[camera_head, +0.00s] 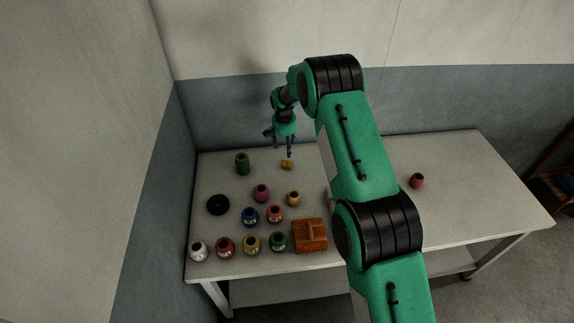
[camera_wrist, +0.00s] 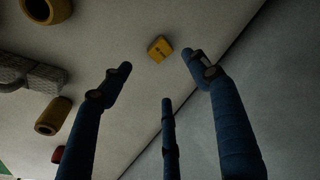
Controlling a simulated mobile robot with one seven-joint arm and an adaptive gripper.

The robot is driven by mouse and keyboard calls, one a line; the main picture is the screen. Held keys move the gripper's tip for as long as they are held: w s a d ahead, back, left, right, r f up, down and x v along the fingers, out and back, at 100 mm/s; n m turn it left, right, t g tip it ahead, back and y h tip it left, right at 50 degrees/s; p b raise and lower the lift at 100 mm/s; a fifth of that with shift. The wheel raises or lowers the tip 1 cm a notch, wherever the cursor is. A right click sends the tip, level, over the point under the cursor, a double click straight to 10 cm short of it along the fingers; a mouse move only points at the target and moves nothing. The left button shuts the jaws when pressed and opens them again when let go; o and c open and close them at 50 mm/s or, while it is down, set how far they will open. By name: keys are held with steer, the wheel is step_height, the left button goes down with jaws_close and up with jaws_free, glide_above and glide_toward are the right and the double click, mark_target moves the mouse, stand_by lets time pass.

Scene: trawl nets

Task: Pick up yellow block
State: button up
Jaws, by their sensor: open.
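The yellow block (camera_head: 287,164) lies on the table toward its back edge. In the wrist view the yellow block (camera_wrist: 160,48) shows with a small dark marking, beyond the fingertips and between the two outer fingers. My gripper (camera_head: 284,150) hangs above the yellow block, pointing down, apart from it. In the wrist view my gripper (camera_wrist: 158,80) shows three blue fingers spread apart and empty. Nothing covers the block in either view.
On the white table (camera_head: 455,200), a green jar (camera_head: 242,163) stands left of the block and a yellow jar (camera_head: 293,198) in front. Several other jars, a black ring-shaped item (camera_head: 218,204) and an orange basket (camera_head: 310,240) stand nearer. A red jar (camera_head: 416,181) stands right of my arm.

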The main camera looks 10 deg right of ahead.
steer(key=shift+f, duration=0.15)
glide_above(287, 163)
steer(key=s, duration=0.1)
steer(key=shift+a+f, duration=0.15)
steer(key=shift+f, duration=1.95)
steer(key=shift+a+f, duration=0.1)
steer(key=shift+f, duration=2)
steer(key=shift+f, duration=0.1)
steer(key=shift+w+d+f+p, duration=0.1)
steer(key=shift+w+f+p, duration=0.1)
steer(key=shift+f, duration=1.05)
steer(key=shift+w+d+f+p, duration=0.1)
steer(key=shift+w+f, duration=0.1)
steer(key=shift+f, duration=1)
steer(key=shift+c, duration=0.5)
steer(key=c, duration=1.1)
